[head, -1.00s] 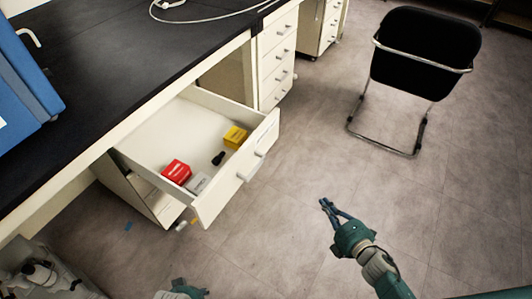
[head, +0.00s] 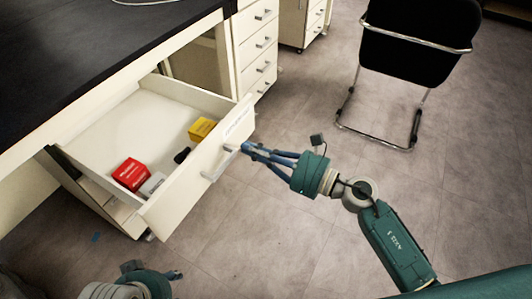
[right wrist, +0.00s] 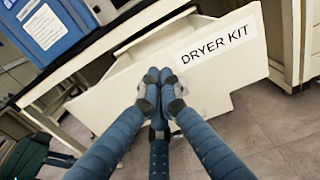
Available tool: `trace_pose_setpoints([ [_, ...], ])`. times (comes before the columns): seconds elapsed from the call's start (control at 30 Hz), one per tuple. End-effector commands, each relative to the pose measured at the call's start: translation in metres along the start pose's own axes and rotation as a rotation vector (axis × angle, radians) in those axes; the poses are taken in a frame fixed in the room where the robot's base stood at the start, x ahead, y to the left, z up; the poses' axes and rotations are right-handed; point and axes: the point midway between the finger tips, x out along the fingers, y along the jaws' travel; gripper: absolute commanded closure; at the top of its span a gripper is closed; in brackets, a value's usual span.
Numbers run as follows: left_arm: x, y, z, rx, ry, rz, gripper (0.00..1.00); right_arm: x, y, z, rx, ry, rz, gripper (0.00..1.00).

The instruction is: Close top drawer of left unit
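The top drawer (head: 172,197) of the left unit (head: 125,217) is pulled far out in the head view. Its front has a pale bar handle (head: 219,165) and, in the right wrist view, a "DRYER KIT" label (right wrist: 217,43). My right gripper (head: 246,149) is at the drawer front beside the handle's far end. In the right wrist view its fingers (right wrist: 160,82) come together against the front, with no object visible between them; exact contact is hidden. My left gripper (head: 160,274) is low at the left, partly seen, away from the drawer.
The drawer holds a red box (head: 131,174), a yellow box (head: 201,129), a grey-white box (head: 152,185) and a small black item (head: 182,155). A black chair (head: 415,45) stands at the right. Another drawer unit (head: 258,40) stands beyond. The floor between is clear.

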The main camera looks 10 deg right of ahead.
Motion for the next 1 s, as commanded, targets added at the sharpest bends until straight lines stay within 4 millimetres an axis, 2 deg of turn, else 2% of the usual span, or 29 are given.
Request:
trace_pose_setpoints([
  [0.03,-0.001,0.000,-0.001,0.000,0.000,0.000,0.59,0.013,0.000,0.003,0.001,-0.004,0.001,1.00],
  [0.2,-0.001,0.000,-0.001,0.000,0.000,0.000,0.59,0.045,0.000,0.001,0.003,-0.003,0.001,1.00],
  [0.4,-0.001,0.000,-0.001,0.000,0.001,0.000,0.59,0.068,0.000,0.000,0.003,-0.001,0.000,1.00],
  [1.0,-0.001,0.000,-0.001,0.000,0.001,0.000,0.59,0.075,0.000,-0.001,0.003,0.000,0.000,1.00],
])
